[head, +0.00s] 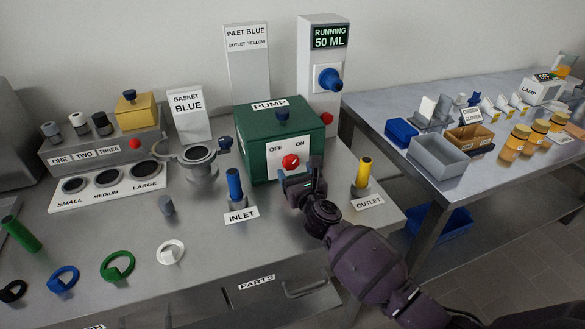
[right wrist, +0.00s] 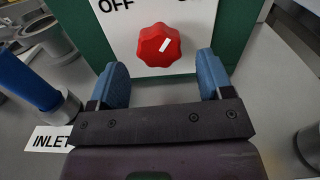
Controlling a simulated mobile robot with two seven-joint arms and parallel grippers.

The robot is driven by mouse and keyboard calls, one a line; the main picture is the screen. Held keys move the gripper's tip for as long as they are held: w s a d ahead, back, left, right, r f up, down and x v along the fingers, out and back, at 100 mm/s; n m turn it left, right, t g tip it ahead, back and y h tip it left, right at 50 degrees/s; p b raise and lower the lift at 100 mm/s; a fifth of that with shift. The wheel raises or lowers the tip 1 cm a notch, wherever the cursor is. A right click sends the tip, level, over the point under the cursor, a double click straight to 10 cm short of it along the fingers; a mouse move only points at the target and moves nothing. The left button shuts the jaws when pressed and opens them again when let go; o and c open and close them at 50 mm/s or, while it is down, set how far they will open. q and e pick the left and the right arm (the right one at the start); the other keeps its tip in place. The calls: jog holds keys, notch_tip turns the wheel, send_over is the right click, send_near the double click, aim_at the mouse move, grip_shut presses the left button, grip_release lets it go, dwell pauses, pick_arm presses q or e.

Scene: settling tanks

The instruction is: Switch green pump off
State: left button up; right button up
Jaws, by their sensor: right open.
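The green pump box (head: 262,125), labelled PUMP, stands on the steel bench. Its white front plate (head: 275,157) reads OFF at left and ON at right. A red lobed knob (head: 290,161) sits on the plate; it also shows in the right wrist view (right wrist: 153,48). Its white mark points up and right, toward the ON side. My right gripper (head: 296,181) is open and empty in front of the knob. In the right wrist view its blue fingertips (right wrist: 162,80) are spread either side of the knob, short of it and apart from it. My left gripper is out of view.
The blue INLET post (head: 235,184) stands left of my gripper and the yellow OUTLET post (head: 363,172) right of it. A panel behind reads RUNNING 50 ML (head: 329,37). A clamp fitting (head: 200,158) is left of the pump.

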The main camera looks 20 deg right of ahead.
aim_at(291, 162)
jog(key=shift+w+f, duration=0.1)
jog(key=shift+w, duration=1.35)
jog(key=shift+c, duration=0.4)
